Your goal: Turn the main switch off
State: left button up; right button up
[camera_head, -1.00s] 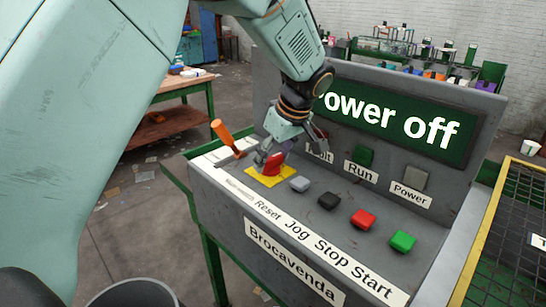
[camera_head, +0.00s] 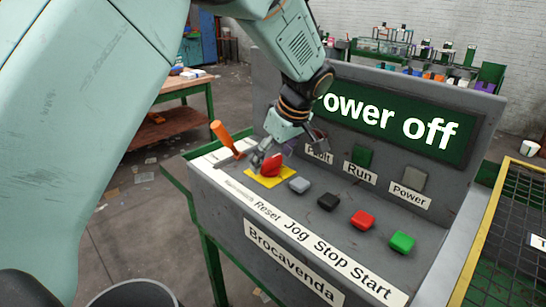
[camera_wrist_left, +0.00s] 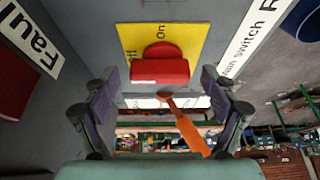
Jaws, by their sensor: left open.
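The main switch is a red knob (camera_head: 271,166) on a yellow plate (camera_head: 268,181) at the panel's left end. In the left wrist view the red knob (camera_wrist_left: 160,68) lies ahead of my left gripper (camera_wrist_left: 153,88), between its spread fingers and touched by neither as far as I can see. The yellow plate (camera_wrist_left: 187,42) shows "On" on one side; its other marking is partly hidden. In the head view my left gripper (camera_head: 284,153) is open and empty just over the knob. The display (camera_head: 400,120) reads "ower off", its first letter partly covered. My right gripper is not in view.
An orange-handled lever (camera_head: 224,138) stands close left of the switch. Grey (camera_head: 299,185), black (camera_head: 328,201), red (camera_head: 363,219) and green (camera_head: 402,241) buttons line the panel to the right. The Run (camera_head: 362,156) and Power (camera_head: 413,179) lamps look unlit.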

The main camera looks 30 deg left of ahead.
pick_arm(q)
jog(key=v, duration=1.2)
jog(key=x, duration=1.2)
